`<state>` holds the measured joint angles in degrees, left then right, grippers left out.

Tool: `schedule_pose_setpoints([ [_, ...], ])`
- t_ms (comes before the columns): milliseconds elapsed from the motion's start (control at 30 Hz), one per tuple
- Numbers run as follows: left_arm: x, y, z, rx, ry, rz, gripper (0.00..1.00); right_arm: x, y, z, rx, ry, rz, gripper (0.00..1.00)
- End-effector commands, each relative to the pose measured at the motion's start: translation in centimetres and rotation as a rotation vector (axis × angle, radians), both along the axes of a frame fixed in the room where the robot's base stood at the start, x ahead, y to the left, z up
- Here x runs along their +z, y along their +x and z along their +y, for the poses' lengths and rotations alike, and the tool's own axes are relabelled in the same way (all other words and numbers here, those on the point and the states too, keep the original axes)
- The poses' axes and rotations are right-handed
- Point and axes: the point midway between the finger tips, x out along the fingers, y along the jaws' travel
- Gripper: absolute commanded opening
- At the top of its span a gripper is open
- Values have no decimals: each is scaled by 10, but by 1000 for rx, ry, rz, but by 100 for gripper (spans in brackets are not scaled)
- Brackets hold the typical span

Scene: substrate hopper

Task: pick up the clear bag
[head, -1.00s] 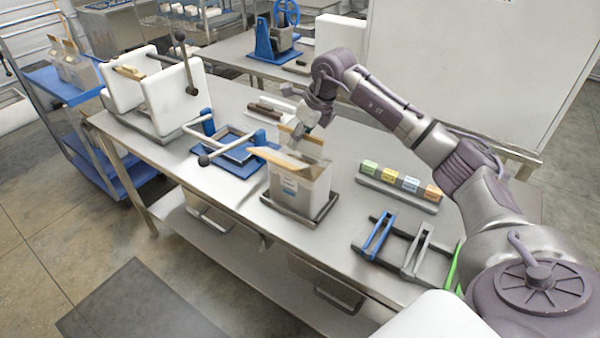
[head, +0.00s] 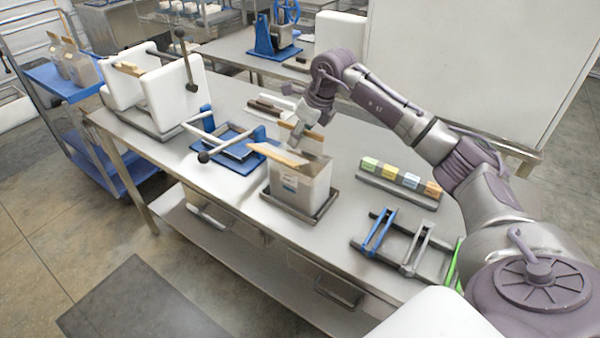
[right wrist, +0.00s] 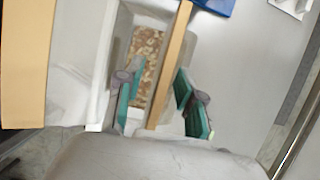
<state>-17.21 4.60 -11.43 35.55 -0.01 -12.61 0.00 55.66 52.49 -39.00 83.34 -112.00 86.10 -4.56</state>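The clear bag (head: 302,188) stands upright in a dark shallow tray (head: 316,217) on the steel table. Its top is open between two tan strips, one tilted outward (head: 277,155). In the right wrist view, brown chips (right wrist: 149,62) show inside the bag. My right gripper (head: 299,142) is at the bag's top. In the right wrist view, its green-padded fingers (right wrist: 162,105) are apart, one on each side of a tan strip (right wrist: 172,62). A gap shows beside the strip, so it is not clamped. My left gripper is not in view.
A blue frame (head: 236,148) and a white device with levers (head: 172,100) stand left of the bag. A row of coloured blocks (head: 400,177) and a rack with blue and grey bars (head: 400,243) lie to the right.

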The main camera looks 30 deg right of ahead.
Motion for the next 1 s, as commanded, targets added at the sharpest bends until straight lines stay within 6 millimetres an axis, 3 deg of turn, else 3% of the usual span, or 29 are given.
schedule_pose_setpoints([
  [33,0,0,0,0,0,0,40,0,0,0,0,0,0,32],
  [233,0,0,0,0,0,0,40,0,0,0,0,0,0,0],
  [767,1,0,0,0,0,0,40,5,1,0,-1,2,-9,0],
  [1000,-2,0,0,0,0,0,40,19,2,0,-1,2,-12,0],
])
